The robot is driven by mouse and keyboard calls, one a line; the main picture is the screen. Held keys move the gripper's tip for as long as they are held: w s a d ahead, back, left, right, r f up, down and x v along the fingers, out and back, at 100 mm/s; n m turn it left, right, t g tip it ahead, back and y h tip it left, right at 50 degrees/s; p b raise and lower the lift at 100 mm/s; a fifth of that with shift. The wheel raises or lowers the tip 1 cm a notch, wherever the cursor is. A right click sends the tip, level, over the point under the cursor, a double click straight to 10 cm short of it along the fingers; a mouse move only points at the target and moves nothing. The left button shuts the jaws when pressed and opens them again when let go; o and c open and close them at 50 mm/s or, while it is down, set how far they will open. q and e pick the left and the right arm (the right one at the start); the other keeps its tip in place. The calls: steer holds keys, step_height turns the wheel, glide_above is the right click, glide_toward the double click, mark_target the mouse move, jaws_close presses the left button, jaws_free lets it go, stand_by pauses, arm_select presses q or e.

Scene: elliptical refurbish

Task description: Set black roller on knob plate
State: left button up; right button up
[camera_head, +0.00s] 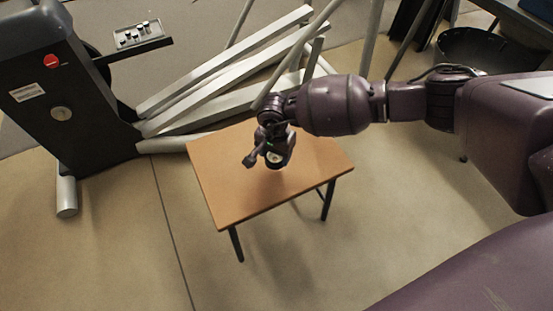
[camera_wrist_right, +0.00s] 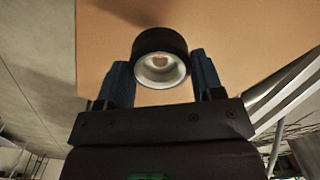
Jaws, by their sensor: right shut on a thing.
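The black roller (camera_wrist_right: 160,42) is a short dark cylinder with a pale metal hub; it sits between the two fingers of my right gripper (camera_wrist_right: 163,78) in the wrist view. In the head view my right gripper (camera_head: 272,150) hangs over the small wooden table (camera_head: 235,190), shut on the roller (camera_head: 274,158), which is small and partly hidden there. Whether the roller touches the tabletop is hard to tell. The knob plate (camera_head: 138,36), a grey plate with several small dark knobs, is on a dark arm of the machine at upper left, well away from the gripper. My left gripper is out of view.
The black elliptical machine body (camera_head: 50,90) stands at left. Pale metal beams (camera_head: 215,85) lie piled between it and the table's back edge. A dark round bin (camera_head: 470,50) is at upper right. The visible tabletop is otherwise bare, and the floor in front is open.

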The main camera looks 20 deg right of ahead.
mark_target(275, 156)
arm_select(q)
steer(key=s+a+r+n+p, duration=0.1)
steer(key=p, duration=0.3)
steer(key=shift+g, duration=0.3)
arm_select(e)
step_height(275, 156, up, 16)
